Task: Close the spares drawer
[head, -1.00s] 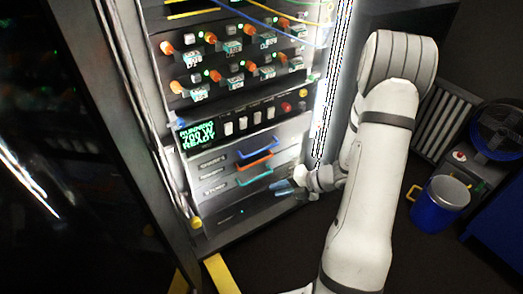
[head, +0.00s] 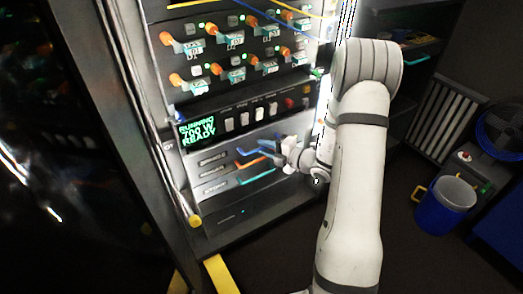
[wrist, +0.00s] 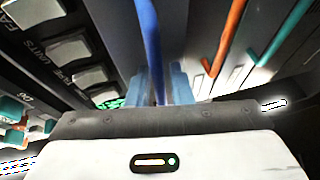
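The drawer with the blue handle (head: 246,153) is the top one of a stack low in the rack. The label beside it is too small to read surely now, but looks like the spares label. How far this drawer stands out is not clear. My gripper (head: 270,147) is at the right part of the blue handle in the head view. In the wrist view, the blue handle (wrist: 150,45) runs down between the two light-blue fingers of my gripper (wrist: 160,88).
An orange handle (wrist: 229,35) and a teal handle (wrist: 278,35) belong to the drawers below. Above are a switch row with a green display (head: 198,131) and rows of orange knobs. A blue bucket (head: 444,203) stands on the floor at right.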

